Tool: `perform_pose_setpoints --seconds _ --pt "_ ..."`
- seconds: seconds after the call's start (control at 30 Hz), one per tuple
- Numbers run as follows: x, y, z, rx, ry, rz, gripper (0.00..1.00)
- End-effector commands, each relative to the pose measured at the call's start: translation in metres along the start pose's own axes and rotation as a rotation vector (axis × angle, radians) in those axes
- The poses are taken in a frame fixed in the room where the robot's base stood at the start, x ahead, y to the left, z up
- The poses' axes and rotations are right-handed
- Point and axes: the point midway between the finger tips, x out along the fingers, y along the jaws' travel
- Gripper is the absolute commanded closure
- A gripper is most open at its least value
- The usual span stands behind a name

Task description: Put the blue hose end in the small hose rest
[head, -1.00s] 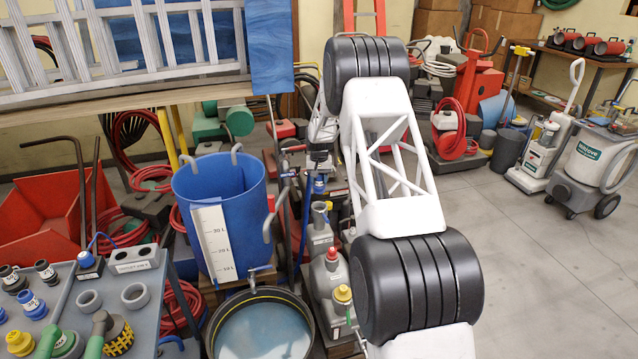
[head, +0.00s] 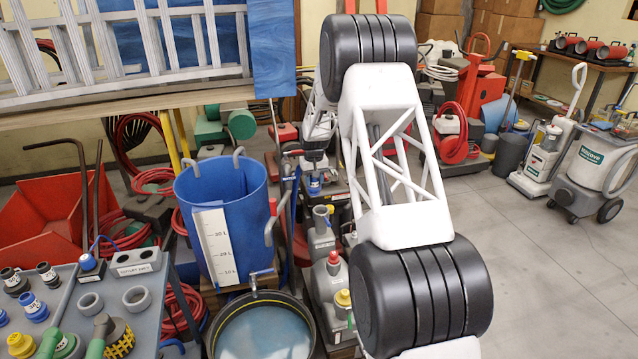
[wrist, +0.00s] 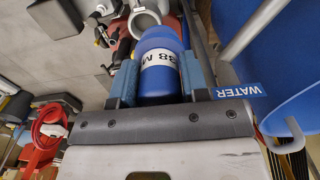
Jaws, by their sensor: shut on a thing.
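My gripper (head: 315,168) is beyond the blue barrel's right side in the head view, small and partly lost among the clutter. It is shut on the blue hose end (head: 314,187). In the wrist view the blue hose end (wrist: 160,60), with a white label ending in "8 M", sits between the two blue-padded fingers. A grey round mouth (wrist: 145,20) shows just past it, apart or touching I cannot tell. On the table at left stand two open grey rings, one smaller (head: 90,302) and one larger (head: 137,298); I cannot tell whether either is the small hose rest.
The blue barrel (head: 225,215) with a scale strip stands close left of my gripper; its "WATER" sign shows in the wrist view (wrist: 236,91). A round tub (head: 262,330) is in front. Grey canisters (head: 330,270) stand below. Open floor (head: 540,270) lies at right.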

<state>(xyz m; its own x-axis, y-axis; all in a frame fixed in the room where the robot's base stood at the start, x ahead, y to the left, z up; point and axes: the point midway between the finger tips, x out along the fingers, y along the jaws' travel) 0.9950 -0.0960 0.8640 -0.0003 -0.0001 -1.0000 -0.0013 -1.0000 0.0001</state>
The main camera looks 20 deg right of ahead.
Motion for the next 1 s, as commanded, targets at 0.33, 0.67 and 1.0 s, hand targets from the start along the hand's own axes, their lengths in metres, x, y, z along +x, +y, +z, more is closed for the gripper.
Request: perform_pose_setpoints --seconds 0.33,0.67,1.0 --pt "-0.07 -0.073 0.067 -0.398 0.002 0.001 0.98" --pt "-0.093 -0.169 0.11 -0.552 0.0 0.001 0.98" --pt "-0.087 -0.265 0.138 -0.524 0.0 0.001 0.98"
